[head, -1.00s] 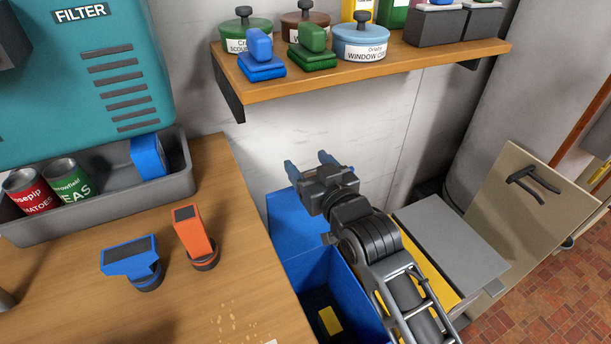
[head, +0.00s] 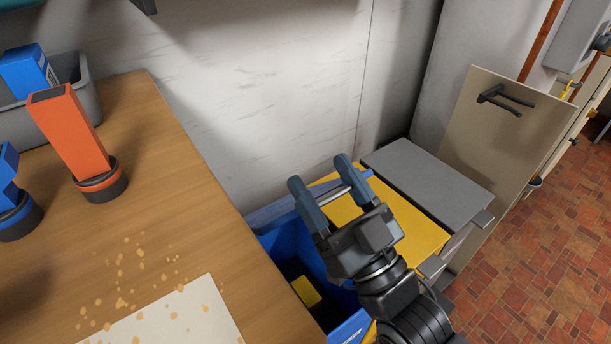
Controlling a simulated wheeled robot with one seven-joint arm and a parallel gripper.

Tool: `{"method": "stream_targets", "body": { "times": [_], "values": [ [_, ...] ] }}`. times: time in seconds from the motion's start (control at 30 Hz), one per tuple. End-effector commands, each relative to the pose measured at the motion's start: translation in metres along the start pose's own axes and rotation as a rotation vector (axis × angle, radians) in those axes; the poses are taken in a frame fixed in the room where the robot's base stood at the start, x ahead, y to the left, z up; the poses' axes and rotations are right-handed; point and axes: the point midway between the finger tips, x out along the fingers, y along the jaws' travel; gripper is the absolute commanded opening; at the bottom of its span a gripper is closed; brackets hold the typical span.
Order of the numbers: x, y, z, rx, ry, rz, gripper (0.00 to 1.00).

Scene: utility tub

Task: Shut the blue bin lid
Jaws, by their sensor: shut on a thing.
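The blue bin (head: 283,243) stands beside the wooden counter, with its top open at the near side and a yellow item (head: 306,291) inside. Its blue lid (head: 272,211) shows as a narrow, nearly edge-on strip at the bin's back, close to the wall. My gripper (head: 318,173) is over the back of the bin at the lid, its two dark fingers pointing toward the wall. It is shut on the lid; the fingers and wrist hide the exact contact and part of the bin.
A yellow-lidded bin (head: 418,237) and a grey-lidded bin (head: 428,182) stand to the right. The wooden counter (head: 185,190) is at left, with an orange scanner-like item (head: 72,130) and a stained white sheet (head: 180,320). A beige panel (head: 500,150) with a dark handle stands at right.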

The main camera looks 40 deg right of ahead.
Motion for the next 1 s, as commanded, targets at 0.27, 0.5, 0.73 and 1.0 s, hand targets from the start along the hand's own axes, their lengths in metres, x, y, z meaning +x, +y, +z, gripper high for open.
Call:
{"method": "stream_targets", "body": {
  "times": [0.27,0.5,0.73,1.0],
  "values": [
    [-0.061,0.0,0.025,0.0,0.161,0.0,0.13],
    [-0.11,0.0,0.046,0.0,0.165,0.0,0.14],
    [-0.159,0.0,0.079,0.0,0.162,0.0,0.13],
    [-0.208,0.0,0.127,0.0,0.162,0.0,0.14]
  ]
}}
